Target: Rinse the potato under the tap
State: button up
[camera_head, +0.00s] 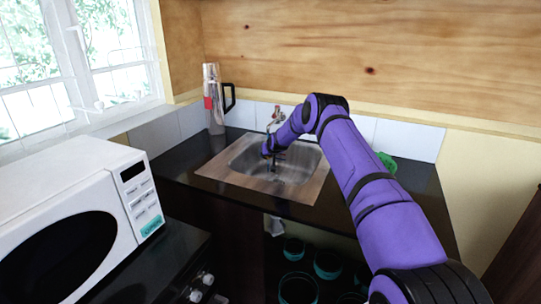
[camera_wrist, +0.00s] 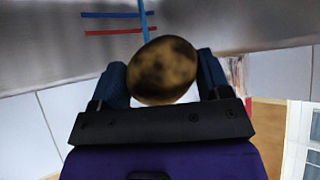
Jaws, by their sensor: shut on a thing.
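My gripper (camera_head: 271,152) is over the sink basin, just in front of and below the tap (camera_head: 276,114). In the wrist view my gripper (camera_wrist: 162,82) is shut on the potato (camera_wrist: 163,68), a brown, dark-blotched lump between its two dark blue fingers. A thin light-blue line (camera_wrist: 144,22) runs to the potato's edge in the wrist view; it looks like a water stream, but I cannot tell for certain. The steel sink (camera_head: 216,178) is set into a black counter. The potato cannot be made out in the head view.
A white microwave (camera_head: 70,190) stands at the lower left. A tall jug-like container with a dark handle (camera_head: 214,100) stands behind the sink's left side. A green item (camera_head: 387,162) lies right of my arm. Teal-rimmed bowls (camera_head: 327,264) sit on the shelf below.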

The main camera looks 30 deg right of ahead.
jog(key=shift+w+d+f, duration=0.1)
jog(key=shift+w+f, duration=0.05)
jog(key=shift+w, duration=0.7)
jog(key=shift+w+d+f, duration=0.15)
jog(key=shift+w+f, duration=0.05)
jog(key=shift+w, duration=0.65)
jog(key=shift+w+d+f, duration=0.1)
jog(key=shift+w+f, duration=0.05)
jog(key=shift+w, duration=0.7)
jog(key=shift+d, duration=0.2)
jog(key=shift+s+d, duration=0.1)
jog(key=shift+d, duration=0.3)
jog(key=shift+a, duration=0.15)
jog(key=shift+a, duration=0.4)
jog(key=shift+d, duration=0.2)
jog(key=shift+d, duration=0.35)
